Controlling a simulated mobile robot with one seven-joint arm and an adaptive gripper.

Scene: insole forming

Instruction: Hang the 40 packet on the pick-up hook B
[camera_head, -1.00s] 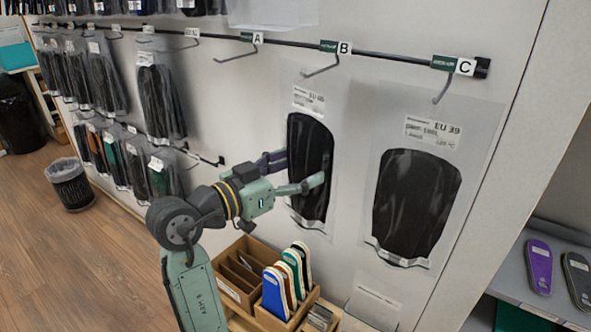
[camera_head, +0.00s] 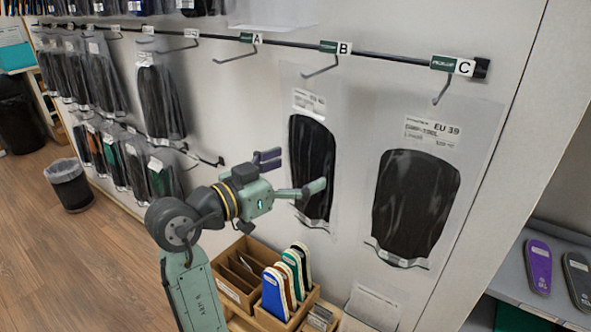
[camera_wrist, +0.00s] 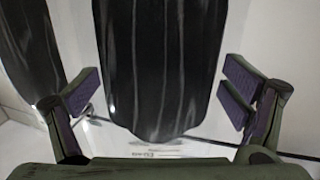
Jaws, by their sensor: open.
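The 40 packet (camera_head: 312,165), a clear bag with a black insole shape and a white label at its top, is upright below pick-up hook B (camera_head: 322,70). Its clear top edge meets the hook's tip; I cannot tell whether the hook passes through its hole. The label's number is blurred. My gripper (camera_head: 290,173) is open at the packet's left side, with the green finger in front of the black part. In the wrist view, the packet (camera_wrist: 160,60) appears upside down between the spread fingers of my gripper (camera_wrist: 163,92), with gaps on both sides.
An EU 39 packet (camera_head: 415,200) hangs below hook C (camera_head: 441,88), close on the right. Hook A (camera_head: 238,55) is empty. A cardboard box (camera_head: 240,270) with coloured insoles (camera_head: 296,270) stands below my gripper. Several black packets (camera_head: 160,100) hang at left.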

